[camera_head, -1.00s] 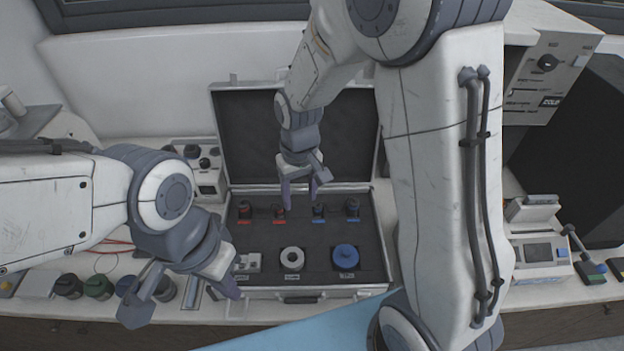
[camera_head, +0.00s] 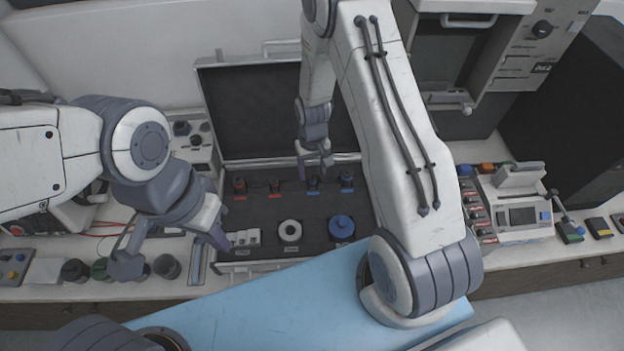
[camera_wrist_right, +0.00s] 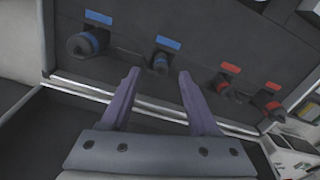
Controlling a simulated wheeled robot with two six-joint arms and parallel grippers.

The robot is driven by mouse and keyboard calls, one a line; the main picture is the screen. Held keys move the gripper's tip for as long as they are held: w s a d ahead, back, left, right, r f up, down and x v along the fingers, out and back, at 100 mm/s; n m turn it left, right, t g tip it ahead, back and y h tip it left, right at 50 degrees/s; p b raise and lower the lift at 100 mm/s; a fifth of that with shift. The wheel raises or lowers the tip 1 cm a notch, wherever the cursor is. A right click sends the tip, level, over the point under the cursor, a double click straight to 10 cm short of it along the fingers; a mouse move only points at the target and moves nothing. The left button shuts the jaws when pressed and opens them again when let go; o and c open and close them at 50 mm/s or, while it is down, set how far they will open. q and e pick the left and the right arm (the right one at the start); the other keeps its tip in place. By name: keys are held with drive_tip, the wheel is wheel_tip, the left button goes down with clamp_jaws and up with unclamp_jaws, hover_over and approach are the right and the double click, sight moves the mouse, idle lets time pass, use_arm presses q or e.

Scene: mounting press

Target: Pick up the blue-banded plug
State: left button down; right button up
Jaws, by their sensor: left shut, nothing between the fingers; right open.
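Two blue-banded plugs lie in the open case (camera_head: 262,245). The smaller one (camera_head: 313,182) is third from the left in the back row and the larger one (camera_head: 346,179) is at the right end. In the right wrist view, my right gripper (camera_wrist_right: 158,74) is open and empty. The smaller blue-banded plug (camera_wrist_right: 160,62) shows just beyond and between its fingertips; the larger one (camera_wrist_right: 85,43) is to the left. In the head view my right gripper (camera_head: 314,170) hangs just over the smaller plug. My left gripper (camera_head: 222,243) is shut and empty at the case's left front corner.
Two red-marked plugs (camera_head: 239,186) (camera_head: 275,187) share the back row. A white ring (camera_head: 290,231) and a blue knob-like part (camera_head: 341,227) lie in front. The raised lid (camera_head: 270,110) stands behind. Dark jars (camera_head: 75,270) stand at the left; a device (camera_head: 520,215) is at the right.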

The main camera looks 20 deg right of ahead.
sight(312, 184)
drive_tip(key=shift+f, duration=1.25)
drive_tip(key=shift+c, duration=0.3)
clamp_jaws()
drive_tip(key=shift+r, duration=0.15)
